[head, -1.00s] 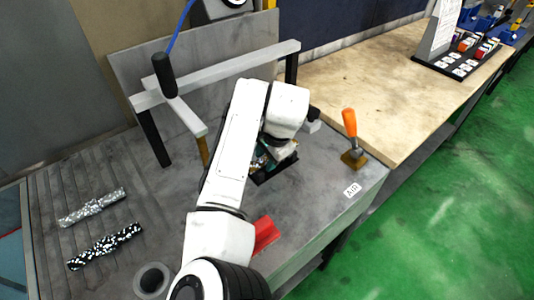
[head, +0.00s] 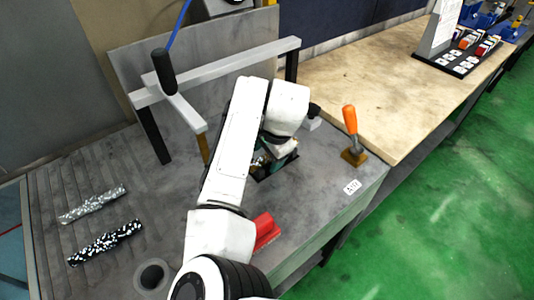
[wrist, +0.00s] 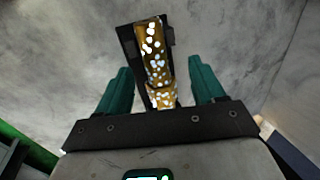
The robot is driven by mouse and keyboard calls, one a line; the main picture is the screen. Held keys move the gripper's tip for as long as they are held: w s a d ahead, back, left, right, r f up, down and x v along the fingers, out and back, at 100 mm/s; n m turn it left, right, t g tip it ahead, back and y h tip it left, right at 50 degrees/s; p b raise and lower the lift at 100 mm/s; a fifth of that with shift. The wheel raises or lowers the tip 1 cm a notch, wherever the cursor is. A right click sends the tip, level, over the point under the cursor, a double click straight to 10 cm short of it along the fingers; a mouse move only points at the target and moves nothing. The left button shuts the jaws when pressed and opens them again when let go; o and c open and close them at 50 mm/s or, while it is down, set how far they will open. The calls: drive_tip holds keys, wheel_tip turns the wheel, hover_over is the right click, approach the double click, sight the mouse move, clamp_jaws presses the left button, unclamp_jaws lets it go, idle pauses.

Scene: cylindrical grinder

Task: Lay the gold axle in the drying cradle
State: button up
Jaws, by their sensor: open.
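The gold axle (wrist: 153,58), gold with white spots and stepped in width, lies lengthwise in a dark, narrow holder (wrist: 129,45) that looks like the drying cradle. My gripper (wrist: 161,72) is open, with one teal finger on each side of the axle's nearer part and visible gaps between. In the head view my gripper (head: 277,163) is low over the bench, right of my forearm. The dark holder (head: 263,177) shows there only in part; my arm hides much of it and the axle.
Two speckled axles, one silver (head: 92,204) and one black (head: 104,243), lie on the grooved left side. A red brush-like object (head: 267,230) lies close to my arm. An orange-handled tool (head: 351,125) stands at right. A grey rail frame (head: 220,70) spans the back.

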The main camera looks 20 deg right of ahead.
drive_tip(key=b+v, duration=0.1)
drive_tip(key=v, duration=0.9)
drive_tip(key=shift+s+r, duration=0.15)
drive_tip(key=shift+r, duration=0.2)
